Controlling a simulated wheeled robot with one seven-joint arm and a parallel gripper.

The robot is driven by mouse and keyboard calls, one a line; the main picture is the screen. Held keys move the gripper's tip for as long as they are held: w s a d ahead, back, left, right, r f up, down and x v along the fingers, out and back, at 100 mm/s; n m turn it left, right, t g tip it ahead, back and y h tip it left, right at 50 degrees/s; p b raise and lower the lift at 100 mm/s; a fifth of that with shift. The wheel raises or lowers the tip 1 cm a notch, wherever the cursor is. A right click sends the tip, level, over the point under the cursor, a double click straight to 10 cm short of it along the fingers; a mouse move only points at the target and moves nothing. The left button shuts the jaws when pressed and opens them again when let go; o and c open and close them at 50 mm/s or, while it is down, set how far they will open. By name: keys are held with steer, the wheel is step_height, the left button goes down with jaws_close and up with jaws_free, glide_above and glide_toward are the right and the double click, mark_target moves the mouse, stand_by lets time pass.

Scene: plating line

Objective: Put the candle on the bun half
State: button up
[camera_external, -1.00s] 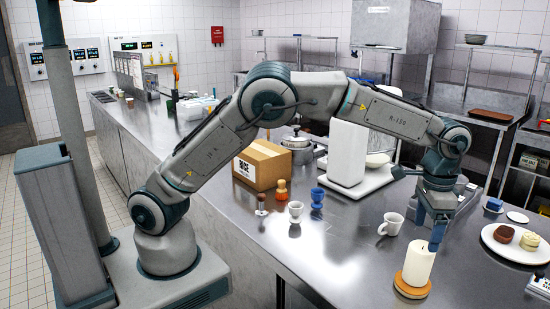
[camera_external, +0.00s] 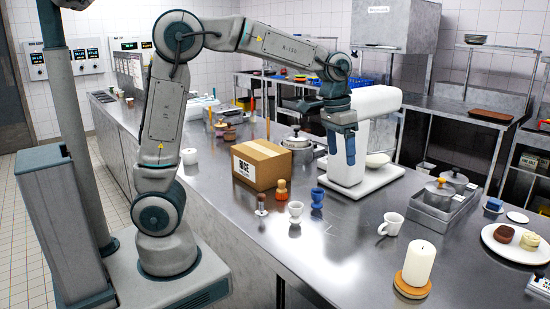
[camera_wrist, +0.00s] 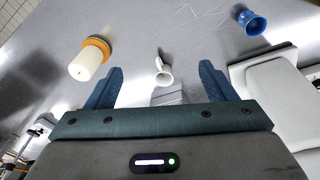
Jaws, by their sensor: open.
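The white candle (camera_external: 419,263) stands upright on a round orange-brown piece, which looks like the bun half (camera_external: 412,290), near the counter's front edge. In the wrist view the candle (camera_wrist: 84,66) sits on the bun half (camera_wrist: 99,46) at the upper left, outside my fingers. My gripper (camera_external: 342,158) is open and empty, pointing down in front of the white machine, well to the left of and behind the candle. The wrist view shows both fingers (camera_wrist: 161,72) spread, with nothing between them in their grasp.
A white mug (camera_external: 391,225), a blue egg cup (camera_external: 317,198) and a white cup (camera_external: 295,211) stand on the counter. The white machine (camera_external: 375,122) is close behind my gripper. A rice box (camera_external: 262,165) stands left. A plate (camera_external: 516,252) holds food at right.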

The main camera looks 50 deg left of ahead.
steer(key=s+a+f+n+t+y, duration=0.1)
steer(key=s+a+f+n+t, duration=0.1)
steer(key=s+a, duration=1.6)
steer(key=shift+s+a+f+n+t, duration=0.35)
steer(key=shift+f+n, duration=0.5)
steer(key=shift+n, duration=0.35)
